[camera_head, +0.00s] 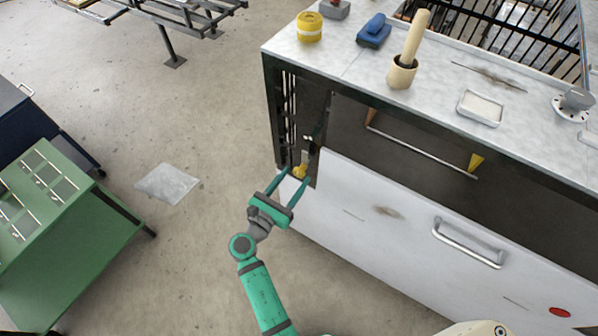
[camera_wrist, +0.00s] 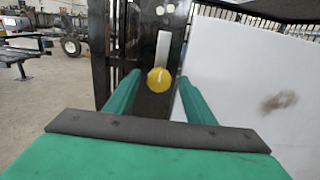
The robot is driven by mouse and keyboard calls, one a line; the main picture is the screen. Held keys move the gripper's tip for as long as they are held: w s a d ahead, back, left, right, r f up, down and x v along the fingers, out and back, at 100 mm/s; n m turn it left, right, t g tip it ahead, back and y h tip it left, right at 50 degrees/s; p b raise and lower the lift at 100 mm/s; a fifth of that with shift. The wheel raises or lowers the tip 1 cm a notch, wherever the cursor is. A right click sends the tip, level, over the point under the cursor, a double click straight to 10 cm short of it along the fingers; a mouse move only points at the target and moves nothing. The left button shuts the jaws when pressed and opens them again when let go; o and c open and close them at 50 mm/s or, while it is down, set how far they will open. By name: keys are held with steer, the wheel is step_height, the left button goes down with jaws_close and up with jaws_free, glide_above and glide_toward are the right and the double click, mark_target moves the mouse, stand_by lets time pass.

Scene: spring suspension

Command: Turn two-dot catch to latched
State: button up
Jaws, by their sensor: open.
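A yellow catch knob (camera_head: 300,171) sits on a dark upright panel at the left end of the white cabinet. In the wrist view the yellow knob (camera_wrist: 159,80) lies between my fingertips, a little beyond them, with a pale bar above it. Contact cannot be told.
The cabinet's white front (camera_head: 390,215) with a metal handle (camera_head: 468,243) stands right of the panel. A bar with yellow brackets (camera_head: 420,152) crosses the opening above. A yellow tape roll (camera_head: 309,27) and a mortar (camera_head: 402,72) stand on top.

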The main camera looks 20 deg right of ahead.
mark_target(298, 174)
steer(key=shift+x, duration=1.65)
jaws_close()
